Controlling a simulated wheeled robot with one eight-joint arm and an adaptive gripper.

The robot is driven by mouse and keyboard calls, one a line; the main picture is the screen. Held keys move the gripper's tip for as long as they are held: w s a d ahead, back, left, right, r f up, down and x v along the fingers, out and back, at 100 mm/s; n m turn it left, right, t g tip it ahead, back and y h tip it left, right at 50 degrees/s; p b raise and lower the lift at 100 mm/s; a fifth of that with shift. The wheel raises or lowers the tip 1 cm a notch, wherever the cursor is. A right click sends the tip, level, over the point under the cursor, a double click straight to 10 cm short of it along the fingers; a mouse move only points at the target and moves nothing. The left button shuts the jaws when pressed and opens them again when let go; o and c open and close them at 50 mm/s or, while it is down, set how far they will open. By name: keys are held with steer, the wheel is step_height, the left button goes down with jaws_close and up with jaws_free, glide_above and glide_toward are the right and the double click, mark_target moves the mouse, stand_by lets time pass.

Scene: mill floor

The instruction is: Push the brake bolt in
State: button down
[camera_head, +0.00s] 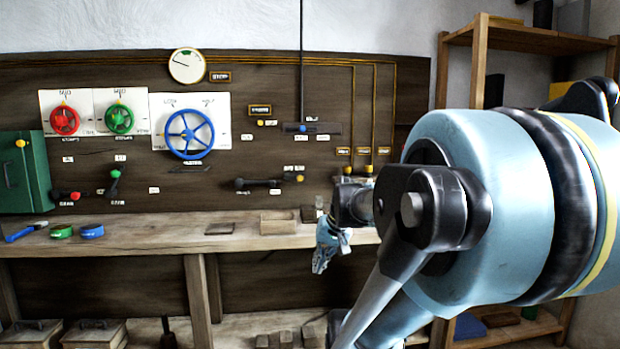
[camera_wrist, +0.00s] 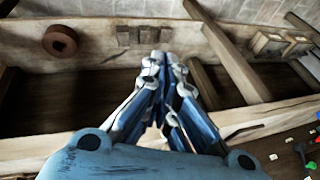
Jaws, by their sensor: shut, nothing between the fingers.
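Two candidates for the brake bolt show on the wall panel in the head view, and the labels are too small to read surely. One is a dark horizontal slide (camera_head: 311,128) at the foot of a thin vertical rod. The other is a dark horizontal bar (camera_head: 258,184) with a yellow knob (camera_head: 300,178) at its right, lower on the panel. My gripper (camera_head: 318,268) hangs at the bench's front edge, below and apart from both. In the wrist view my gripper (camera_wrist: 163,60) has its fingers together, empty and pointing toward the floor-level shelf. No bolt is recognisable there.
The bench (camera_head: 140,235) runs under the panel, with a shallow wooden box (camera_head: 278,225) near my gripper. Red, green and blue handwheels (camera_head: 190,134) are at the panel's left. A wooden shelf unit (camera_head: 480,60) stands at the right. The space before the panel's middle looks clear.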

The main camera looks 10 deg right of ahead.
steer(key=w+d+r+m+t+y, duration=0.1)
steer(key=w+r+t+y, duration=0.1)
steer(key=w+r, duration=0.55)
steer(key=w+d+r+m+t+y, duration=0.15)
steer(key=w+r, duration=0.35)
steer(key=w, duration=0.5)
steer(key=w+d+r+m+t, duration=0.2)
steer(key=w+d+r, duration=0.3)
steer(key=w, duration=0.4)
steer(key=w+d+r+m+t, duration=0.2)
steer(key=w+d+r, duration=0.3)
steer(key=w, duration=0.4)
steer(key=shift+w+t+y, duration=0.25)
steer(key=shift+t+y, duration=0.1)
steer(key=shift+t, duration=0.1)
steer(key=shift+w, duration=0.1)
steer(key=s+a+f+x, duration=0.1)
steer(key=a+x, duration=0.1)
steer(key=x, duration=1)
steer(key=shift+a, duration=0.3)
